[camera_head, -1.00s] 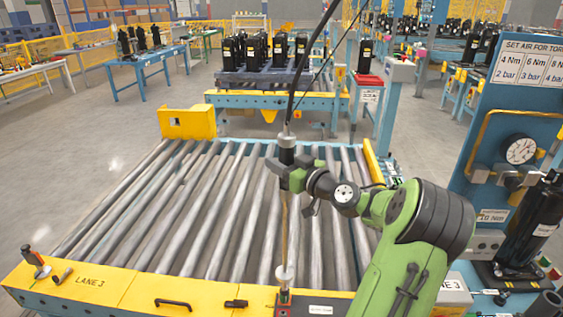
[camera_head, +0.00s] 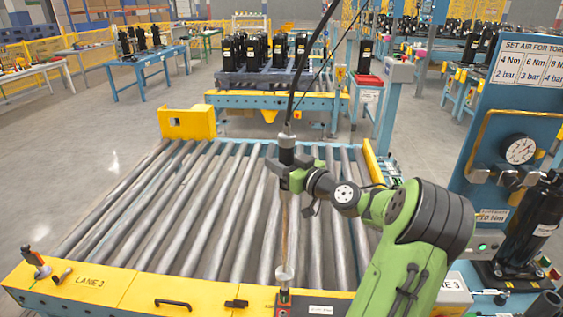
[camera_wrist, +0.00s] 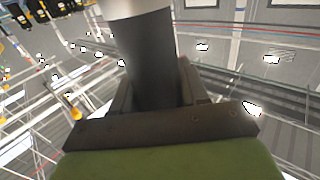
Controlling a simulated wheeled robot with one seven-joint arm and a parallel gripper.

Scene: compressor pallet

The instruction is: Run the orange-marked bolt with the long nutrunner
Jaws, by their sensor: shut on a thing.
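My gripper (camera_head: 291,177) is shut on the long nutrunner (camera_head: 287,151), around its dark upper body, above the roller conveyor. The tool stands nearly upright. Its long thin shaft runs down to a pale collar above a small red-and-dark holder (camera_head: 284,298) at the conveyor's front edge. I cannot tell whether the tip is in the holder or just above it. In the wrist view the dark tool body (camera_wrist: 152,62) stands between the jaws, with a pale part at the top. I cannot make out the orange-marked bolt in either view.
A black compressor (camera_head: 537,222) stands on the right bench beside a blue panel with a pressure gauge (camera_head: 519,149). The roller conveyor (camera_head: 200,215) is empty. A cable rises from the tool. Small hand tools (camera_head: 37,261) sit on the yellow front rail at left.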

